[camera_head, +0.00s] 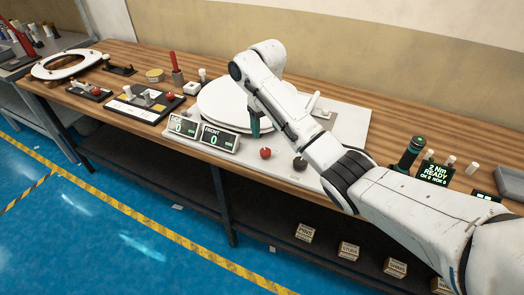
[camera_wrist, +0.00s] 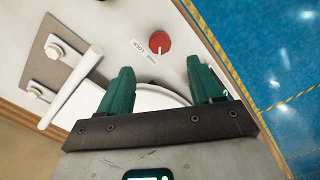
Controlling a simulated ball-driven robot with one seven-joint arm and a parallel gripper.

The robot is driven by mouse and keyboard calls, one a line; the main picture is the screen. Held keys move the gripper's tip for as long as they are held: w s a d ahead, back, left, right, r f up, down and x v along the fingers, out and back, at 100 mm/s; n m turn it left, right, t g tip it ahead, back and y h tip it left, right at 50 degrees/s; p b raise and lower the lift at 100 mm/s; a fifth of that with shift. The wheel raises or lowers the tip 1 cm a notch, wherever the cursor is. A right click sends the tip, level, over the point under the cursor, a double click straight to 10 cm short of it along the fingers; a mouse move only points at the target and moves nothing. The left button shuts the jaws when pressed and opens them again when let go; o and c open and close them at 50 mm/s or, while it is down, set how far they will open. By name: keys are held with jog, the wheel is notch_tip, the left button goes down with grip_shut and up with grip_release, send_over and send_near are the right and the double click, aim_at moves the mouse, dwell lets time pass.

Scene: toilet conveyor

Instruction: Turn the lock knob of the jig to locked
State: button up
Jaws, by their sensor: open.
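The jig (camera_head: 345,125) is a pale plate on the bench with a round white lid or seat (camera_head: 215,105) on it. A red round knob (camera_head: 265,153) sits near the jig's front edge. It also shows in the wrist view (camera_wrist: 160,42), beside a small label that I cannot read for sure. A dark knob (camera_head: 300,163) is to its right. My gripper (camera_head: 255,125) is over the jig, behind the red knob in the head view. In the wrist view my gripper's teal fingers (camera_wrist: 160,65) are apart and empty, with the red knob beyond their tips. The knob's lock position cannot be told.
Two displays reading 0 (camera_head: 203,133) stand at the jig's front left. In the wrist view, a white lever (camera_wrist: 72,88) and a grey bracket (camera_wrist: 50,75) lie left of the fingers. A driver (camera_head: 410,152) and a readout (camera_head: 437,173) are on the right.

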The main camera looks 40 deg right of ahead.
aim_at(266, 151)
notch_tip(266, 151, down, 10)
jog(key=shift+r, duration=0.25)
jog(key=shift+c, duration=0.4)
jog(key=c, duration=1)
